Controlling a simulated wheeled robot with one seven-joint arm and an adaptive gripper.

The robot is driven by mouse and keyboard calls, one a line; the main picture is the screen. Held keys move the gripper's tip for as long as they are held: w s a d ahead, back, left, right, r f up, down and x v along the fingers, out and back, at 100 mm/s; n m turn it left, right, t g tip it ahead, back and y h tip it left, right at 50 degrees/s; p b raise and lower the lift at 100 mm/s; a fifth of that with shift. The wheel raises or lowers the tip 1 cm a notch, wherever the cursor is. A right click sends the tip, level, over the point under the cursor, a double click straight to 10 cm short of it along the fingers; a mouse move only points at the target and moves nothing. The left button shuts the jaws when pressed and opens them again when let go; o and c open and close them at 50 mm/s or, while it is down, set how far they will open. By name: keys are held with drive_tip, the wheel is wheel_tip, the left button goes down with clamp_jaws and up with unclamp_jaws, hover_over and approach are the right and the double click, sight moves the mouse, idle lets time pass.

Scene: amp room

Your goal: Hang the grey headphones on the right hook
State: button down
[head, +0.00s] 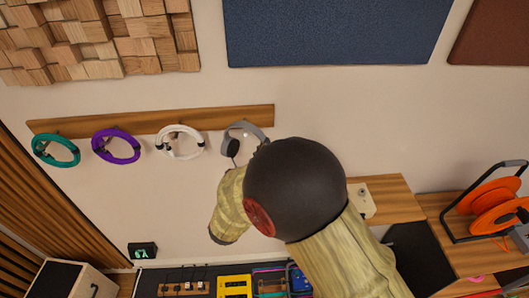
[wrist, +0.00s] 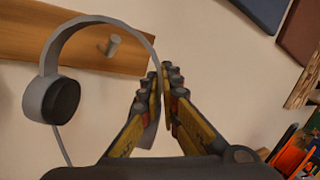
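The grey headphones (head: 233,147) are at the right end of the wooden rail in the head view. In the wrist view, one dark-padded cup of the grey headphones (wrist: 61,98) hangs at left and the band arches right to my gripper (wrist: 164,78). The fingers are closed on the band's right side; the other cup is hidden. The right hook (wrist: 114,46), a pale peg, shows inside the arch, below the band's top. I cannot tell whether the band rests on it or is in front. In the head view my arm hides the gripper.
Teal (head: 56,150), purple (head: 116,146) and white (head: 180,142) headphones hang along the wooden rail (head: 75,122) to the left. Below is a bench with a yellow device (head: 235,287) and cables. An orange cable reel (head: 490,207) stands at right.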

drive_tip(key=shift+w+f, duration=0.2)
drive_tip(key=shift+w, duration=0.5)
drive_tip(key=shift+w+f+b, duration=0.3)
drive_tip(key=shift+f+b, duration=0.15)
drive_tip(key=shift+f, duration=0.05)
drive_tip(key=shift+w+f+b, duration=0.3)
drive_tip(key=shift+f+b, duration=0.1)
drive_tip(key=shift+f, duration=0.1)
drive_tip(key=c, duration=2)
unclamp_jaws()
drive_tip(key=shift+o, duration=0.2)
drive_tip(key=shift+f, duration=0.1)
drive_tip(key=v, duration=1.2)
drive_tip(key=shift+d, duration=0.1)
